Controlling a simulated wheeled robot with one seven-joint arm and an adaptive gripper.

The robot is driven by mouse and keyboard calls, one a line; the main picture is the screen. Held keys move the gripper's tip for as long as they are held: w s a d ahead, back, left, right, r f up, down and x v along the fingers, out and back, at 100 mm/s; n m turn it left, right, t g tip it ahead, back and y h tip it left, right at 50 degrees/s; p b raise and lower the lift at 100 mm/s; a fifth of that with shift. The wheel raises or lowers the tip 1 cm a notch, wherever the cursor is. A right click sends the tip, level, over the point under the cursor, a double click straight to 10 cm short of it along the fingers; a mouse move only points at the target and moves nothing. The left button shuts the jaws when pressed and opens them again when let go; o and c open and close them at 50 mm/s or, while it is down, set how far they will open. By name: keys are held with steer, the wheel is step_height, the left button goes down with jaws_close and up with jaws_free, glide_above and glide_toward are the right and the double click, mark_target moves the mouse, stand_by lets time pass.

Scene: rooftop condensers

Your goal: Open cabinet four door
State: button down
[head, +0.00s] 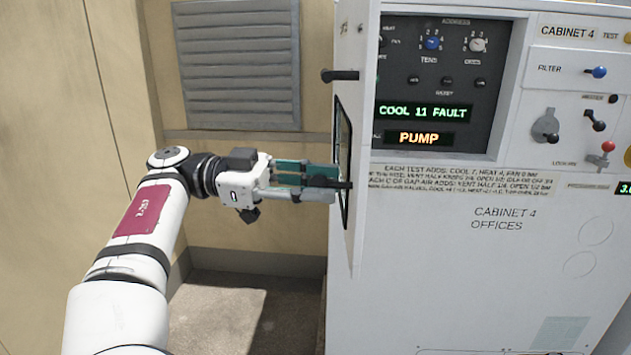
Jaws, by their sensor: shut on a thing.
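Cabinet four (480,270) is a white cabinet on the right, labelled "CABINET 4 OFFICES". Its door (359,215) stands open and shows nearly edge-on at the cabinet's left side. The dark control panel (440,100) behind it is exposed. My gripper (338,184) reaches from the left to the door's outer face, beside a dark-framed window (343,140). It is shut on a dark bar on the door; the exact contact is hard to make out. A black handle (340,75) sticks out higher on the door, apart from my gripper.
The panel displays read "COOL 11 FAULT" and "PUMP". Knobs and levers, including a blue one (599,72) and a red one (607,146), stick out at the right. A beige wall with a grey louvre (240,60) stands behind my arm. Floor (235,310) shows left of the cabinet.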

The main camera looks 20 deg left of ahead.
steer(key=shift+s+f, duration=0.1)
steer(key=c, duration=1.3)
jaws_free()
steer(key=shift+d, duration=0.1)
step_height(320, 180, up, 9)
steer(key=shift+s+d+f, duration=0.1)
steer(key=shift+d, duration=0.05)
steer(key=shift+r, duration=0.75)
